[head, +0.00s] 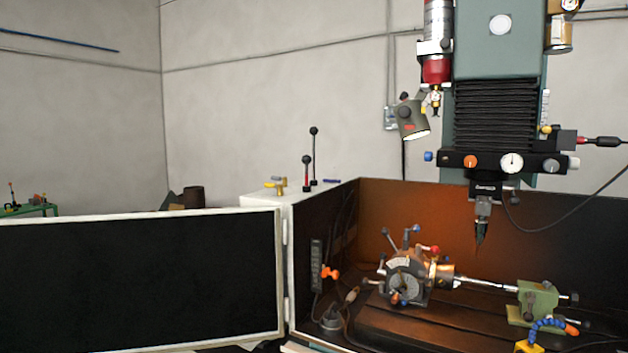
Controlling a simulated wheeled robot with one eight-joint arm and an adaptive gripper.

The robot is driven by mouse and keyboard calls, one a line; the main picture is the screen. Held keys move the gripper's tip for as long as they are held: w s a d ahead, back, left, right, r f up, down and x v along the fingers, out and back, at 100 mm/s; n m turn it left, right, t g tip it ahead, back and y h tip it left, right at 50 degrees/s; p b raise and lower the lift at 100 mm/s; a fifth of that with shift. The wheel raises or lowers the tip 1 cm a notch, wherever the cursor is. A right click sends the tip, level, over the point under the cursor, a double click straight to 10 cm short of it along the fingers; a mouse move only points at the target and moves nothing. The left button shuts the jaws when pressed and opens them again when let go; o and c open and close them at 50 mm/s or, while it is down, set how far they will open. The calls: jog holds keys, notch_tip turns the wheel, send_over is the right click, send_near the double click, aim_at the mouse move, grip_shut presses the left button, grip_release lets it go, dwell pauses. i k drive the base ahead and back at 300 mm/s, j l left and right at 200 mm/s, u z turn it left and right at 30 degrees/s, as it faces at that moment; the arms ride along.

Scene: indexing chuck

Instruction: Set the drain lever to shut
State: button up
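No lever in the head view carries a label I can read, so I cannot tell which one is the drain lever. A small orange handle (330,273) sits beside a dark strip on the left inside of the enclosure. A yellow valve-like fitting (277,184) stands on top of the white cabinet. The indexing chuck (405,285) sits on the machine bed and has several knobbed handles, red, blue and dark. My gripper is not in view.
An open door panel (140,280) with a white frame spans the lower left. A spindle with a pointed tool (482,225) hangs above the bed. A green tailstock (535,303) stands at the right, with a blue segmented hose (547,325) in front.

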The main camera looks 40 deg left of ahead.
aim_at(306, 160)
jog(key=u, duration=1.8)
